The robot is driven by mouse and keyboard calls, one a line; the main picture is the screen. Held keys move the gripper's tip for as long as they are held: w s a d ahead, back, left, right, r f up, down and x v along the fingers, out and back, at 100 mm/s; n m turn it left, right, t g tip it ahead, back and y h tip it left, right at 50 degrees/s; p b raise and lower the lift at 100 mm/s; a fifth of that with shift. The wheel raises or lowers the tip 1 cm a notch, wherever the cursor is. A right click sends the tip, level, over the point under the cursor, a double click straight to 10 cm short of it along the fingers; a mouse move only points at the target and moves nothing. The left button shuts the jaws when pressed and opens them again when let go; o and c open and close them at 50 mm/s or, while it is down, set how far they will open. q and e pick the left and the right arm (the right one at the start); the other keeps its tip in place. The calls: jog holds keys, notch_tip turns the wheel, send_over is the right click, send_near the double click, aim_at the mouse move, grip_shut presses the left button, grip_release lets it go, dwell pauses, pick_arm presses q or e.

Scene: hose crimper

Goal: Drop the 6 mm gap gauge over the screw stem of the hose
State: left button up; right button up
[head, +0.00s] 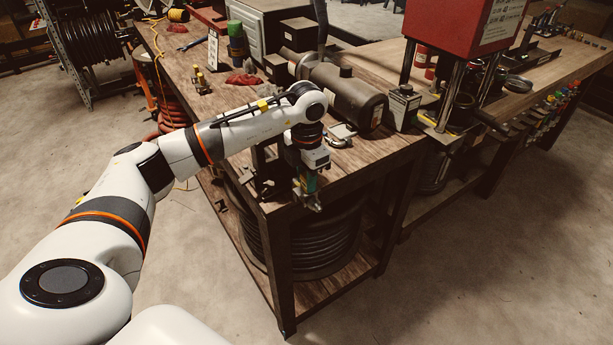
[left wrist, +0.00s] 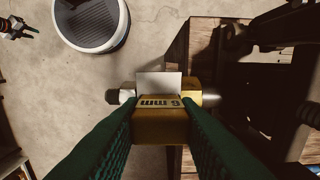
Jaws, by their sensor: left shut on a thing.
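My left gripper (head: 310,196) is at the near corner of the wooden bench, pointing down. In the left wrist view its two green fingers (left wrist: 160,130) are shut on the yellow gap gauge (left wrist: 160,120), marked "6 mm", which reads upside down. A pale flat plate (left wrist: 158,84) shows just beyond the gauge's block. The hose fitting lies crosswise under it, with a silver end (left wrist: 126,95) on the left and a brass part (left wrist: 195,92) on the right. The gauge hides the stem between them; I cannot tell whether it touches. My right gripper (left wrist: 22,27) is small at the upper left, its fingers apart.
A dark vise-like fixture (left wrist: 245,50) stands right of the fitting, partly in shadow. A coil of black hose (head: 310,240) sits below. The floor in front is clear.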

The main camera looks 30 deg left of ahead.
pick_arm(q)
jog(key=o, duration=1)
jog(key=shift+o, duration=0.2)
